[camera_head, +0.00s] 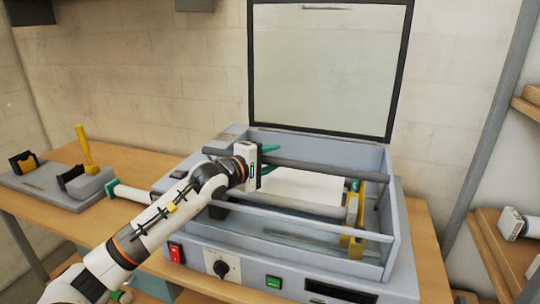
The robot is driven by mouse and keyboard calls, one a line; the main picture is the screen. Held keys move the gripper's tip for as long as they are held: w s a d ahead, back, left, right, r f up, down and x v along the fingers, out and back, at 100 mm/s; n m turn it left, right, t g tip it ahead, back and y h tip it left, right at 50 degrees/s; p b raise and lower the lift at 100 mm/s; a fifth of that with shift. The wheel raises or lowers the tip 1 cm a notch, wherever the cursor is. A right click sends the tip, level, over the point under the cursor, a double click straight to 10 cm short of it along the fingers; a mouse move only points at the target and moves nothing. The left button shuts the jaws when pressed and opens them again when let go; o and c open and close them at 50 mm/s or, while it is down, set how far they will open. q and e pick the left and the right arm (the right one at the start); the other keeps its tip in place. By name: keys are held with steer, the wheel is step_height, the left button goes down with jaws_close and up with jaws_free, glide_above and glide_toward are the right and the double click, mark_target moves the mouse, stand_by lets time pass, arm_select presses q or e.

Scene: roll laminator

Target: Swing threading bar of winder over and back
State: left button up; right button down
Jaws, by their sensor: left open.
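The grey roll laminator (215,245) stands on the wooden table with its clear lid (325,70) raised. Inside its frame, a dark bar (320,169) runs across the back and a pale grey bar (290,203) runs across the middle. A yellow bracket (353,218) with a teal piece on top stands at the right end. I cannot tell for certain which bar is the threading bar. My left gripper (268,166) is open, with its teal fingers at the left part of the dark back bar. My right gripper is not in view.
A white sheet or roll (300,187) lies between the bars. The front panel has a red switch (175,252), a knob (221,268) and a green button (273,282). A grey device with a yellow lever (85,145) sits at the left. Wooden shelves (500,250) stand at the right.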

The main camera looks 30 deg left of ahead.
arm_select(q)
jaws_close()
steer(key=shift+w, duration=0.1)
